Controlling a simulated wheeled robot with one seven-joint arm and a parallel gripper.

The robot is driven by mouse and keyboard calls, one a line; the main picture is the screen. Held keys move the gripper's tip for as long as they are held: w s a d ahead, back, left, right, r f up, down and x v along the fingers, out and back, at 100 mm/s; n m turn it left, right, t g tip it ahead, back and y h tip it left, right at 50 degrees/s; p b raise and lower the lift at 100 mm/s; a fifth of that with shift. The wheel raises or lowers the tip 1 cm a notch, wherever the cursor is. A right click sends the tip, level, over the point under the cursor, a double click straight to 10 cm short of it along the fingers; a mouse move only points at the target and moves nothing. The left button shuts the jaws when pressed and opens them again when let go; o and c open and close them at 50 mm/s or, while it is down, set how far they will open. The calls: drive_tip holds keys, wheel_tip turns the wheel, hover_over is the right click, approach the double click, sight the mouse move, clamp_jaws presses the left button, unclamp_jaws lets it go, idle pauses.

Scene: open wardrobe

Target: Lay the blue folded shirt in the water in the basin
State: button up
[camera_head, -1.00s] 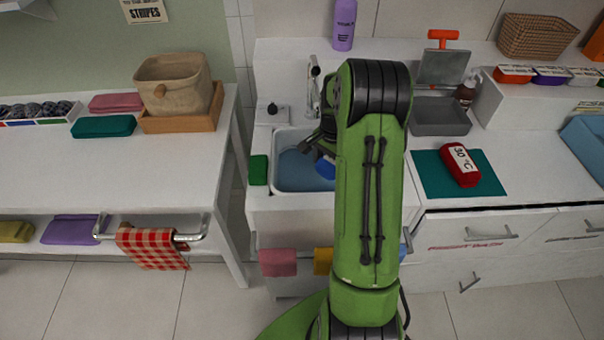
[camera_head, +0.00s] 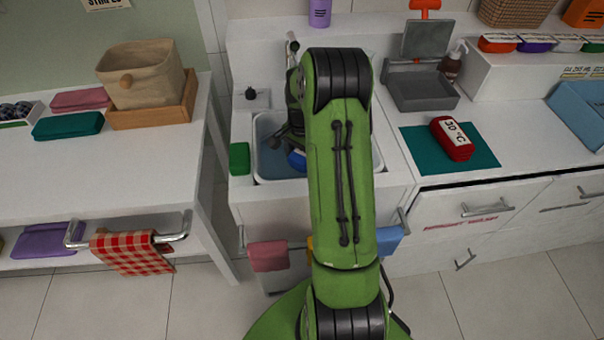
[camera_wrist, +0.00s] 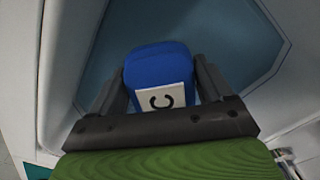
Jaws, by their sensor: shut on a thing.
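The blue folded shirt (camera_wrist: 158,68) is between the two fingers of my gripper (camera_wrist: 160,85) in the wrist view, with a white label bearing a dark "C" facing the camera. A small part of the shirt (camera_head: 297,160) shows beside my arm in the head view. My gripper is shut on it, over the basin (camera_head: 258,172). The blue-grey water (camera_head: 272,160) shows at the left of the basin and around the shirt in the wrist view (camera_wrist: 220,35). My arm hides much of the basin. I cannot tell whether the shirt touches the water.
A green folded cloth (camera_head: 239,158) sits at the basin's left rim. The tap (camera_head: 292,50) stands behind the basin. On the right are a grey scale-like tray (camera_head: 425,92) and a red roll (camera_head: 452,138) on a teal mat (camera_head: 482,150). Cloths hang on the front rail.

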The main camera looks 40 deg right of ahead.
wheel_tip(320, 180, down, 6)
drive_tip(key=b, duration=0.4)
drive_tip(key=shift+r, duration=0.35)
drive_tip(key=shift+f, duration=0.1)
